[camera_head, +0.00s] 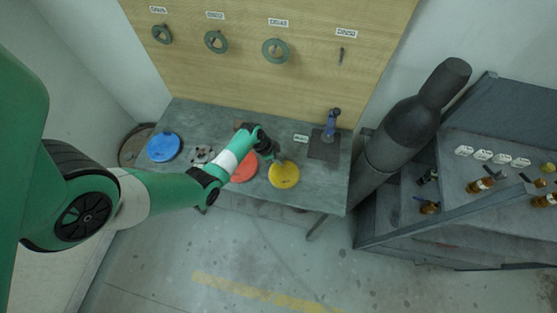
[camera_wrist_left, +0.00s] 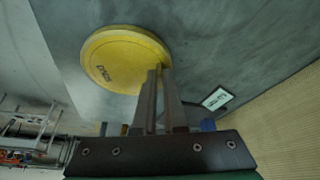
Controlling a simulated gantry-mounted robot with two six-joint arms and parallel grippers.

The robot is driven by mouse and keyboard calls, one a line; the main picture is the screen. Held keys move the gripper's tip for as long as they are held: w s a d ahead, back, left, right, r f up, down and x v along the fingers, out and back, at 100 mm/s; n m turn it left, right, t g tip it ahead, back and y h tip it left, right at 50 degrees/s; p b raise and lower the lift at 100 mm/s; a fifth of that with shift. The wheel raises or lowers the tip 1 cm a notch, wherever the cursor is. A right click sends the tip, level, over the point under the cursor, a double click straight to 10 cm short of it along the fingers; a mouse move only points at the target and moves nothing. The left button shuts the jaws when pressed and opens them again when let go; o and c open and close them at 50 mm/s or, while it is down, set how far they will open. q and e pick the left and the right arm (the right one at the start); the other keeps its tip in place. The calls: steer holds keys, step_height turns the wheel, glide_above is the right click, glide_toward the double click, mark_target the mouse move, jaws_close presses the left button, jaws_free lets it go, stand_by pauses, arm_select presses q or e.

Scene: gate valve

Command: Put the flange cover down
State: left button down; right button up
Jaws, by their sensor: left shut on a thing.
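The yellow flange cover (camera_head: 284,175) is a round disc at the front edge of the grey worktable (camera_head: 320,180). My left gripper (camera_head: 278,159) reaches it from behind and is shut on its rim. In the left wrist view the closed fingers (camera_wrist_left: 158,75) meet the near edge of the yellow cover (camera_wrist_left: 115,55), which lies flat with dark lettering on its face. I cannot tell whether the cover rests on the tabletop or hangs just above it. My right gripper is not in view.
A red disc (camera_head: 243,168), partly behind my arm, a metal flange (camera_head: 202,154) and a blue disc (camera_head: 164,147) lie to the left. A blue-handled item (camera_head: 331,125) stands on a dark plate at right. Rings (camera_head: 275,51) hang on the wooden board. Tabletop right of the cover is clear.

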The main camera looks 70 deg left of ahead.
arm_select(q)
steer(key=shift+f, duration=0.1)
steer(key=c, duration=1)
jaws_free()
steer(key=shift+r, duration=0.3)
steer(key=p+v, duration=0.5)
steer(key=v, duration=0.6)
steer(key=shift+s+r, duration=0.25)
